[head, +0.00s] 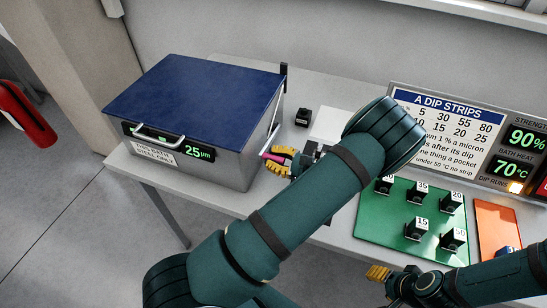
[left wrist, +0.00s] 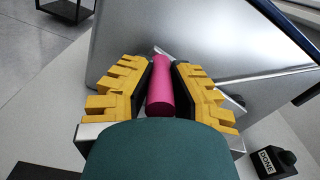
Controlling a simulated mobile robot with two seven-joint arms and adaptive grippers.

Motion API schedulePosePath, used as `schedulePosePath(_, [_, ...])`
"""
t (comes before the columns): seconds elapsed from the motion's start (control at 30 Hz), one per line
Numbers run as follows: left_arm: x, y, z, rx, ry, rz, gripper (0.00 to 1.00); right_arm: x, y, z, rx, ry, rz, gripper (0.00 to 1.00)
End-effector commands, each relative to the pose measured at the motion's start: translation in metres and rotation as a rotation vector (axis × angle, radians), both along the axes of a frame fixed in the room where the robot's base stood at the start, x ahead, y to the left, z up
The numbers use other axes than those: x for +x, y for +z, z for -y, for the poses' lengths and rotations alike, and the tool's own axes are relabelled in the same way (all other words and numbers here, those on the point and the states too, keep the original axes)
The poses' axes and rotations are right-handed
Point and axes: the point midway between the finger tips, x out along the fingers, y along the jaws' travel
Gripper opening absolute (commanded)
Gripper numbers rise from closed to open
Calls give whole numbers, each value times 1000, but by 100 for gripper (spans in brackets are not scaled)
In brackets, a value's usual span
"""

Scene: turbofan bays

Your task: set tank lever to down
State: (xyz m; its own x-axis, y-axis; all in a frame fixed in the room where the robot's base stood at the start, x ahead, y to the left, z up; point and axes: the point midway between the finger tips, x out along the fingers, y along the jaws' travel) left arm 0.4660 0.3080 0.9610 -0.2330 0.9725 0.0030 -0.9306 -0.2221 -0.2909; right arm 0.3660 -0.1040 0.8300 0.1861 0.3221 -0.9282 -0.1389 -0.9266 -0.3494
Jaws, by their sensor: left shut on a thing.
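The tank is a steel box (head: 236,168) with a blue lid (head: 195,97), on the left of the bench. Its lever has a pink handle (head: 272,157) at the tank's right side, partly hidden by my gripper. My left gripper (head: 279,161) is shut on this handle. In the left wrist view the pink handle (left wrist: 160,88) lies lengthwise between the yellow fingers, in front of the steel wall (left wrist: 215,60). I cannot tell the lever's exact setting. My right gripper (head: 377,273) is at the bottom right, apart from the tank; its jaw opening is unclear.
A black block (head: 303,117) stands behind my left gripper. A black DONE button (left wrist: 272,162) shows in the left wrist view. A green mat (head: 388,228) with several numbered black blocks, an orange mat (head: 492,215) and a dip-strip display panel (head: 447,128) are at the right.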

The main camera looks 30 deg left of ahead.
Motion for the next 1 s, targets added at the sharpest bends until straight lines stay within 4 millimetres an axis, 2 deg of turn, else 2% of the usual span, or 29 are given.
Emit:
schedulePosePath(0.03, [-2, -4, 0, -7, 3, -4, 0, 0, -1, 0, 0, 0, 0, 52])
schedulePosePath(0.07, [-2, -4, 0, -7, 3, -4, 29, 0, -1, 0, 0, 0, 0, 52])
schedulePosePath(0.1, [-2, -4, 0, -7, 3, -4, 43, 0, -1, 0, 0, 0, 0, 52])
schedulePosePath(0.13, [-2, -4, 0, -7, 3, -4, 52, 0, -1, 0, 0, 0, 0, 52])
schedulePosePath(0.43, [-1, -2, 1, -4, 1, -2, 52, 0, 0, 0, 0, 0, 0, 52])
schedulePosePath(0.57, [1, -2, 8, -4, 0, -1, 52, 0, 0, 0, 0, 0, 0, 52])
schedulePosePath(0.67, [5, -2, 22, -3, -3, 0, 52, 0, 0, 0, 0, 0, 0, 52])
schedulePosePath(1.0, [20, -3, 88, -4, -1, -1, 52, 0, 0, 0, 0, 0, 0, 52])
